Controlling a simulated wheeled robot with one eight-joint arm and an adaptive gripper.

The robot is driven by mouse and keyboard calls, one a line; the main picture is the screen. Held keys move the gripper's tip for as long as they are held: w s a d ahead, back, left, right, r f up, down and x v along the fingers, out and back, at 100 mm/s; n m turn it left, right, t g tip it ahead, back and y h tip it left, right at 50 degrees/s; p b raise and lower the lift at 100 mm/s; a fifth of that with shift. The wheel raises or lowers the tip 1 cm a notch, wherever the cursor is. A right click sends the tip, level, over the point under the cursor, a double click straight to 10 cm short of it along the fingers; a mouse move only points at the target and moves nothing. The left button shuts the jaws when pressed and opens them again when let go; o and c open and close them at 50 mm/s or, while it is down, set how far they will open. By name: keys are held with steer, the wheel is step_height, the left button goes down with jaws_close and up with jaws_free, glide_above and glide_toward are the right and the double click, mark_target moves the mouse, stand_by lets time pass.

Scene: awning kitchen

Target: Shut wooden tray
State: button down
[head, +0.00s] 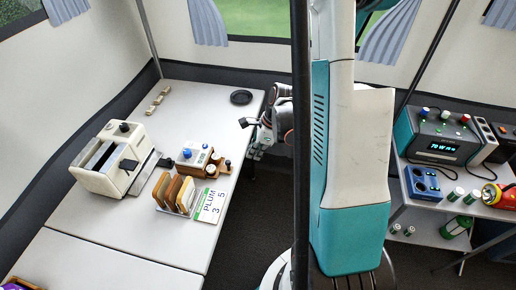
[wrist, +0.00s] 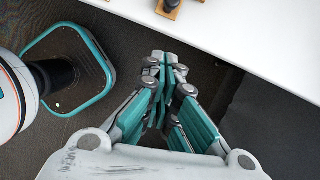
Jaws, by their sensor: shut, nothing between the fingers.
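A small brown wooden tray (head: 220,170) with a dark knob sits on the white table, next to a blue-and-white device (head: 194,153). It seems to stick out toward the table's right edge; how far it is open I cannot tell. In the wrist view a wooden piece with a dark knob (wrist: 170,10) shows at the top edge, mostly cut off. My gripper (head: 256,138) is beyond the table's right edge, apart from the tray. In the wrist view my gripper (wrist: 166,62) is shut and empty, over the dark floor.
A cream toaster (head: 112,160), a rack of toast slices (head: 176,194) and a PLUM card (head: 210,205) stand around the tray. A dark round dish (head: 241,97) lies at the table's far end. A shelf (head: 450,200) with devices is at right.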

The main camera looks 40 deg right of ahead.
steer(key=w+a+f+b, duration=0.2)
steer(key=w+a+f, duration=0.1)
steer(key=a+f, duration=0.1)
steer(key=shift+w, duration=0.3)
steer(key=shift+d, duration=0.1)
